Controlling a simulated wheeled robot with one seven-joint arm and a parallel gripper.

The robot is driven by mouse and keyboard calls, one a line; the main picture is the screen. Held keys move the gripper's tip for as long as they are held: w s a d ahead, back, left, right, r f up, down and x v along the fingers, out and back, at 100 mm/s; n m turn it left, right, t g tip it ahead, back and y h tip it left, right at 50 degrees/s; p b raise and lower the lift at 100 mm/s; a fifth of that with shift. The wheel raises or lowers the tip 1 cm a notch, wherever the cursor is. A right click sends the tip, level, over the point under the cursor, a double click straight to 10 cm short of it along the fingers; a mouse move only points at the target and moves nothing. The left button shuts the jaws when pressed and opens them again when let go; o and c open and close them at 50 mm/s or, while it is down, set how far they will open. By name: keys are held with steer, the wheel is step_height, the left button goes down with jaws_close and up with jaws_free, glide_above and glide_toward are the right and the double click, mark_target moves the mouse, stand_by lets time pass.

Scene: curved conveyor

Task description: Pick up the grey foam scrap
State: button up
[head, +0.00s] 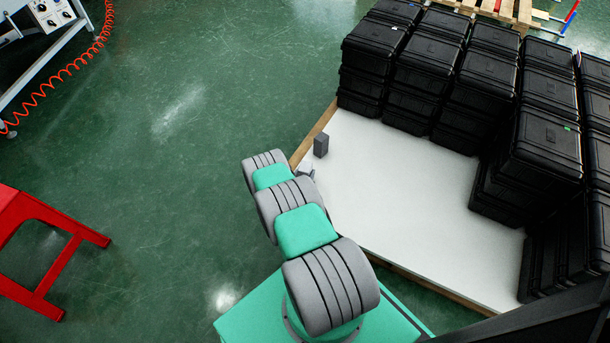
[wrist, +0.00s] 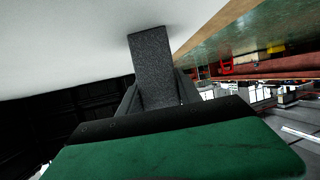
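The grey foam scrap (head: 321,145) is a small dark grey upright block at the left edge of the white sheet in the head view. In the wrist view the foam scrap (wrist: 154,68) is large, with its far end against the white surface and its near end between the fingers. My gripper (wrist: 158,92) has a finger close along each side of it. Whether the fingers press on it is unclear. In the head view my gripper (head: 306,170) is mostly hidden behind my arm, just lower left of the scrap. Whether the scrap still touches the sheet is unclear.
The white sheet (head: 400,200) lies on a wooden pallet and is bare in the middle. Stacked black cases (head: 435,60) line its back and right side. A red stand (head: 50,245) is on the green floor at left. The floor left of the pallet is clear.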

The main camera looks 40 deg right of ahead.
steer(key=c, duration=0.8)
steer(key=shift+o, duration=0.2)
